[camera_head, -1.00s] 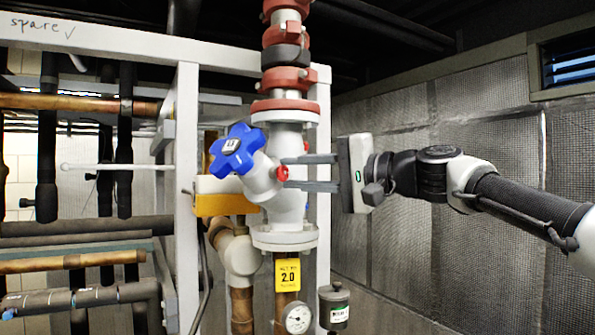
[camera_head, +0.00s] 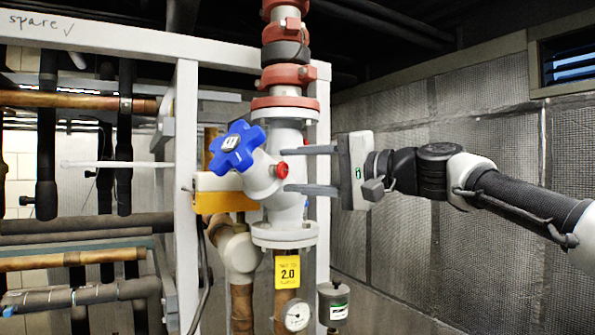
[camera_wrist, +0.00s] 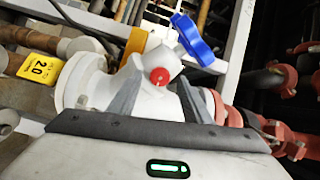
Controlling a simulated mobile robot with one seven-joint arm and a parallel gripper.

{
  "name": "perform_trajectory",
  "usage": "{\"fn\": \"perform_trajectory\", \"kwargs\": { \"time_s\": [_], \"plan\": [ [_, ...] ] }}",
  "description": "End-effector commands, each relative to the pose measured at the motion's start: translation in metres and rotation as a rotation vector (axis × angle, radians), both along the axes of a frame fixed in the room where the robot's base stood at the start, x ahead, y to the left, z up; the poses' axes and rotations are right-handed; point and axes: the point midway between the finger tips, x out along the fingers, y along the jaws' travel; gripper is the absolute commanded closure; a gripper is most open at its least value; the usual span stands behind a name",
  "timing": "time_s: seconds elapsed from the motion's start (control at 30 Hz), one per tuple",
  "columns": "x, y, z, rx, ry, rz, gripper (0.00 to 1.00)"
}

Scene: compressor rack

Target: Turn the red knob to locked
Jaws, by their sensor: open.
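My gripper (camera_head: 312,169) comes in from the right and is open. One finger is above the level of the knob and the other below it, with visible room between each finger and the knob. In the wrist view the knob appears between the two fingertips. Whether a fingertip touches the valve body is hard to tell. The knob's locked mark cannot be made out.
A blue star-shaped handwheel (camera_head: 237,148) sits left of the knob on the valve. A yellow tag (camera_head: 287,271) and a gauge (camera_head: 297,317) hang below. A white frame post (camera_head: 187,200) stands at left. Open room lies right of the valve, before the meshed wall (camera_head: 480,110).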

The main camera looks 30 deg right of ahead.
Motion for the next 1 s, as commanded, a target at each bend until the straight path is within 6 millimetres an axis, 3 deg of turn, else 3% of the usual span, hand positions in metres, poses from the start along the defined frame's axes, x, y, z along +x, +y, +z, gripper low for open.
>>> {"fn": "perform_trajectory", "kwargs": {
  "time_s": [0.23, 0.7, 1.0],
  "plan": [
    [-0.024, -0.016, -0.001, 0.001, -0.002, -0.005, 0.55],
    [-0.12, -0.071, 0.0, 0.0, -0.003, -0.004, 0.55],
    [-0.148, -0.087, 0.0, 0.0, 0.0, 0.0, 0.55]
  ]
}}
